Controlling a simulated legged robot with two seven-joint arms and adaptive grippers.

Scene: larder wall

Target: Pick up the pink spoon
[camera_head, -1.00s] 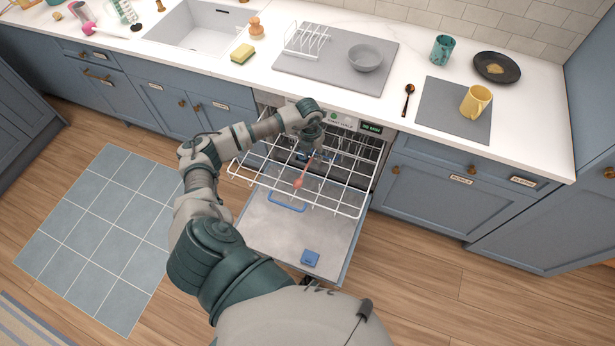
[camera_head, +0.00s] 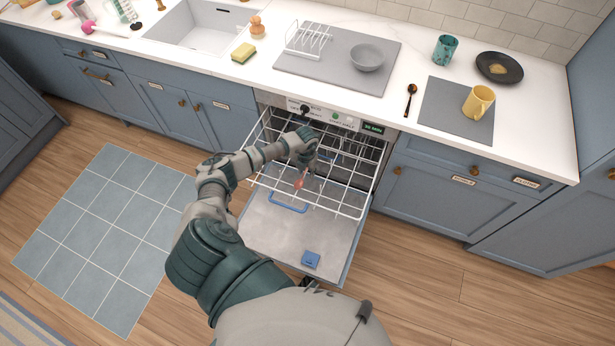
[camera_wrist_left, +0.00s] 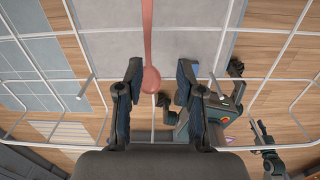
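The pink spoon (camera_head: 299,183) lies at the pulled-out wire rack (camera_head: 345,210) of the open dishwasher, its rounded end towards me. In the left wrist view the spoon (camera_wrist_left: 151,78) runs down from the top edge, and its rounded end shows between the spread fingers. In the wrist view the left gripper (camera_wrist_left: 160,70) is open, with a gap between each finger and the spoon. I cannot tell the height left between them.
The rack's white wires surround the spoon. Below is the lowered dishwasher door (camera_head: 265,232) with a blue block (camera_head: 311,259).

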